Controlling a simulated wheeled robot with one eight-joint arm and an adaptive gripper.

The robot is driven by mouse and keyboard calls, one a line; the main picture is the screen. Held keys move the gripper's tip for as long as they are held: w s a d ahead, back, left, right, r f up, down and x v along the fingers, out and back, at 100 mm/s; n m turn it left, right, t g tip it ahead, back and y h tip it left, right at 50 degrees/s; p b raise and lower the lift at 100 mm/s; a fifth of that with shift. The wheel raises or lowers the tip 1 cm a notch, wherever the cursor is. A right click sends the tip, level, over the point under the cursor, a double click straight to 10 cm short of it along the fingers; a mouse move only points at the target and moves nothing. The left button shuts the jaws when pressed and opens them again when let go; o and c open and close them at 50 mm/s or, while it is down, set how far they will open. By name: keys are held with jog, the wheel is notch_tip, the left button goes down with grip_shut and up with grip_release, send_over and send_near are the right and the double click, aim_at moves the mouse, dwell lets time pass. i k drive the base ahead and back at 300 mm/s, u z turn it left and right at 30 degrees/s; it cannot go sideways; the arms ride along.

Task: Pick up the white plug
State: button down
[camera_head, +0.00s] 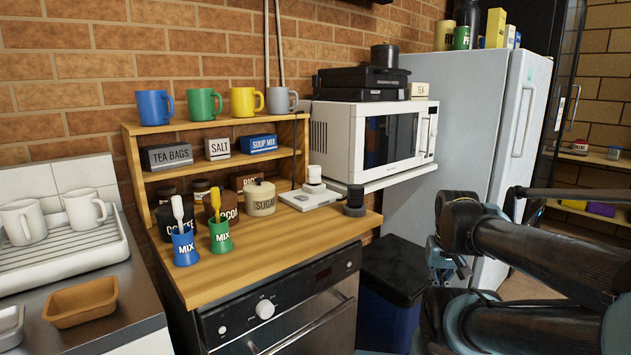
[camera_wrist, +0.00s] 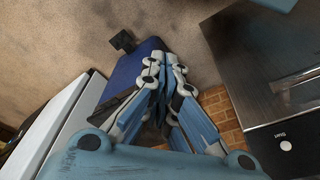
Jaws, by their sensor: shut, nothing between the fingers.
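A small white plug (camera_head: 314,174) stands on a flat white block (camera_head: 310,197) at the right part of the wooden counter. I cannot tell whether it is pushed into the block. My gripper (camera_head: 447,266) is well to the right of the plug and lower, beside the fridge and past the counter's edge. In the wrist view my gripper (camera_wrist: 165,66) has its fingers together with nothing between them. The plug is not in the wrist view.
The wooden counter (camera_head: 270,247) holds a blue cup, a green cup and canisters near the plug. A white microwave (camera_head: 375,140) on a shelf stands close behind it. A dark round object (camera_head: 355,200) is just right of it. A dark-lidded blue bin (camera_head: 393,270) stands below.

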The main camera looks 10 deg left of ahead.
aim_at(314, 172)
jog(key=z, duration=0.85)
jog(key=k, duration=1.45)
jog(key=u, duration=0.55)
jog(key=i, duration=1)
jog(key=z, duration=0.05)
